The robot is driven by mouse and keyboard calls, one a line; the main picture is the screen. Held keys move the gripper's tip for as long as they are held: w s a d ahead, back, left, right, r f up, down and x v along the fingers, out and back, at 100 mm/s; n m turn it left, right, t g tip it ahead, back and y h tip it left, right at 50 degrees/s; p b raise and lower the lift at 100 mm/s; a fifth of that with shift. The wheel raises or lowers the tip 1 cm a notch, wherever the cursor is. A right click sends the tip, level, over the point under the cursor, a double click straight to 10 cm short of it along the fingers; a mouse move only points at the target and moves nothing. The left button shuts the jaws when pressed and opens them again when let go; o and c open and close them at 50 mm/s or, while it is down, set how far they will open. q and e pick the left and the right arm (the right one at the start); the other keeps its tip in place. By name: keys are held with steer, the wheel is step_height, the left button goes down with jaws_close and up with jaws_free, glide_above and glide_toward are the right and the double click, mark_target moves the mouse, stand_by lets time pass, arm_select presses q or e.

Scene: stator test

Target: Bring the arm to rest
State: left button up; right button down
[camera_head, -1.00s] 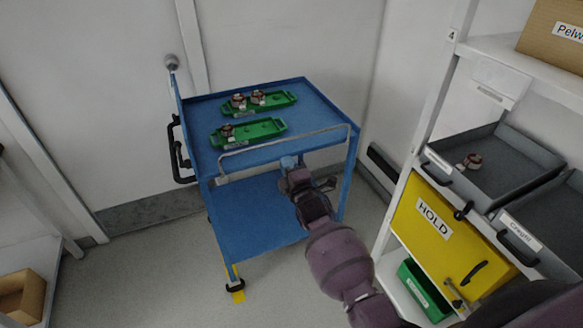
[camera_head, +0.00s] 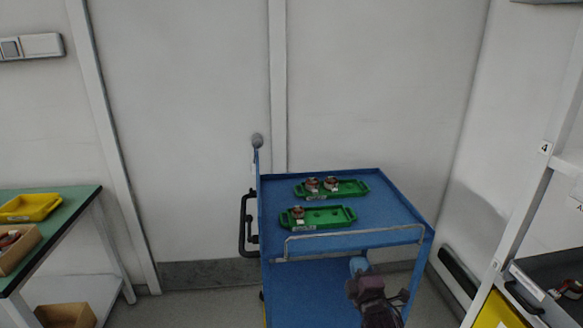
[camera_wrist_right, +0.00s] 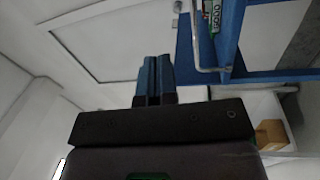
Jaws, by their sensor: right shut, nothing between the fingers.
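My right gripper (camera_head: 359,266) is in front of the blue cart (camera_head: 395,205), near the front rail of its top shelf. In the right wrist view the two blue fingers of the right gripper (camera_wrist_right: 153,78) are side by side, shut with nothing between them. The cart's top shelf carries two green trays: the back tray (camera_head: 355,187) holds two stators, and the front tray (camera_head: 335,217) holds one stator (camera_head: 297,212) at its left end. My left gripper does not show in any view.
A green-topped table (camera_head: 75,205) with a yellow bin (camera_head: 30,207) stands at the left. At the right is a white shelf rack (camera_head: 530,215) with a grey drawer and a yellow panel (camera_head: 497,313). A wall (camera_head: 370,80) closes off the space behind the cart.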

steer(key=s+d+f+m+g, duration=0.1)
steer(key=s+f+m, duration=0.3)
steer(key=s, duration=0.6)
steer(key=s+d+f+m+g, duration=0.2)
steer(key=s+f+m+g, duration=0.2)
steer(key=s+m, duration=0.3)
steer(key=s+d+f+m+g, duration=0.2)
steer(key=s+f+m, duration=0.3)
steer(key=s, duration=1)
steer(key=shift+d+f+m+g+h, duration=0.3)
steer(key=shift+g+h, duration=0.1)
steer(key=shift+g, duration=0.1)
